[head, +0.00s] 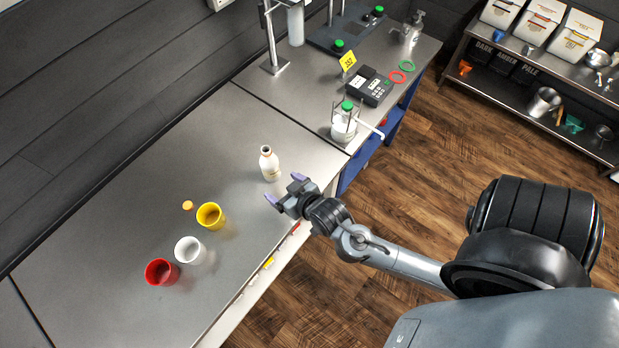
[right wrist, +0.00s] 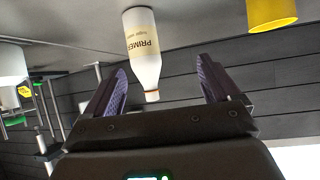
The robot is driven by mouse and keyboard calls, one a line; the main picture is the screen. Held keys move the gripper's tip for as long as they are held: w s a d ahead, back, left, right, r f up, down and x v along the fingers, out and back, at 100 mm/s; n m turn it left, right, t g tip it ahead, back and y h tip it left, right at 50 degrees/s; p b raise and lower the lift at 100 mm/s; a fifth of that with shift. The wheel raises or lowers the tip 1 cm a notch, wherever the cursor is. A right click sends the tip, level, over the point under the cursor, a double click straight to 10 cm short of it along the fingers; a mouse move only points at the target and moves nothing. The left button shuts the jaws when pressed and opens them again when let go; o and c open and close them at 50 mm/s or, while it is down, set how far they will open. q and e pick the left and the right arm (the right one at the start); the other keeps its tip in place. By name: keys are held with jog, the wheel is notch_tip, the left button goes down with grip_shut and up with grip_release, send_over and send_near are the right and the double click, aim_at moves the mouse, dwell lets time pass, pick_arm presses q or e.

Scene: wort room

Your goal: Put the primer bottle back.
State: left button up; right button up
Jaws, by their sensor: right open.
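The primer bottle (head: 269,165) is white with a dark mouth at its top and stands upright on the steel bench. In the right wrist view the bottle (right wrist: 142,50) appears upside down, its PRIMER label showing, in line with the space between my fingers but beyond their tips. My right gripper (head: 284,189) is open and empty, with purple fingertips, just to the lower right of the bottle and apart from it. My left gripper is not in view.
A yellow cup (head: 210,216), a white cup (head: 189,250) and a red cup (head: 161,272) stand to the lower left. A small orange disc (head: 187,205) lies near the yellow cup.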

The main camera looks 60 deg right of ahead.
jog(key=s+a+n+g+y, duration=0.1)
jog(key=s+g, duration=0.1)
jog(key=s, duration=0.2)
jog(key=s+a+r+n+g, duration=0.1)
jog(key=s+a+n+g, duration=0.1)
jog(key=s, duration=0.3)
jog(key=s+a+n+g+y, duration=0.1)
jog(key=s+a+g, duration=0.1)
jog(key=s+g, duration=0.1)
jog(key=shift+s+r+n+g+y, duration=0.2)
jog(key=shift+s+n+g+y, duration=0.1)
jog(key=shift+s, duration=0.55)
notch_tip(320, 180, up, 8)
jog(key=p, duration=0.7)
jog(key=shift+f+p, duration=0.15)
jog(key=shift+p, duration=0.15)
jog(key=shift+f, duration=0.1)
